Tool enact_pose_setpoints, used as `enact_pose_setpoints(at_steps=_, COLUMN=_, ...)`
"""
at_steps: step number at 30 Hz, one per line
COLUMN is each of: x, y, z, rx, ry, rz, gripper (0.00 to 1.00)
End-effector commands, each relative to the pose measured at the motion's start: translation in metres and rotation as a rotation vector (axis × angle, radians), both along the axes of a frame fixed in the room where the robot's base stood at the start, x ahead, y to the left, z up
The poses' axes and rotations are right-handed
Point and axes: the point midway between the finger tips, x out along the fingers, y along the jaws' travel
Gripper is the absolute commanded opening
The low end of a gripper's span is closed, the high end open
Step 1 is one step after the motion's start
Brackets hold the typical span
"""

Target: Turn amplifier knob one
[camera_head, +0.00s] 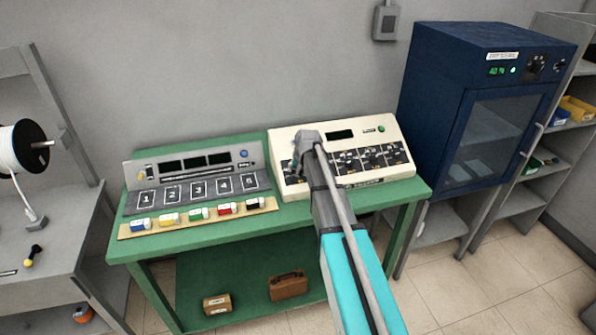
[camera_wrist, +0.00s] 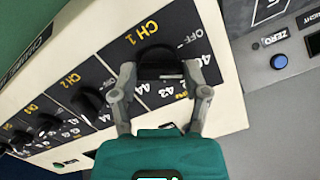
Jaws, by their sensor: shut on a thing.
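The cream amplifier (camera_head: 284,140) stands on the right part of the green bench, with a row of black knobs on its sloped front. In the wrist view, the CH 1 knob (camera_wrist: 158,62) is a round black dial between the two grey fingers of my gripper (camera_wrist: 163,80). The gripper is shut on it, one finger at each side. Markings OFF, 40, 41, 42, 43 and 44 show around the dial. The CH 2 knob (camera_wrist: 88,100) is free beside it. In the head view, my gripper (camera_head: 299,160) is at the amplifier's left end, and my arm hides part of the panel.
A grey console (camera_head: 190,163) with numbered pads 1 to 5 stands left of the amplifier, close to it. Several small coloured-label blocks (camera_head: 197,214) lie in front of it. A blue cabinet (camera_head: 431,88) stands at the right. The green bench (camera_head: 200,236) has a narrow clear front strip.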

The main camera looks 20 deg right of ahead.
Motion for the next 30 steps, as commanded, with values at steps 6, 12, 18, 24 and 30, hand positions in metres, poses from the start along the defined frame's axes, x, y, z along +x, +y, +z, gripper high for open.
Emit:
enact_pose_setpoints(at_steps=6, x=-0.0004, y=-0.0002, z=-0.0002, rx=0.02, ry=0.001, rz=-0.036, gripper=0.12)
enact_pose_setpoints(at_steps=12, x=-0.0004, y=-0.0002, z=-0.0002, rx=0.021, ry=0.002, rz=-0.038, gripper=0.12)
enact_pose_setpoints(at_steps=18, x=-0.0004, y=-0.0001, z=-0.0002, rx=0.021, ry=0.001, rz=-0.037, gripper=0.71)
enact_pose_setpoints(at_steps=24, x=-0.0002, y=-0.0001, z=-0.0001, rx=0.02, ry=0.001, rz=-0.037, gripper=0.94)
enact_pose_setpoints(at_steps=30, x=-0.0001, y=0.0, z=0.0, rx=0.021, ry=0.0, rz=-0.037, gripper=0.94)
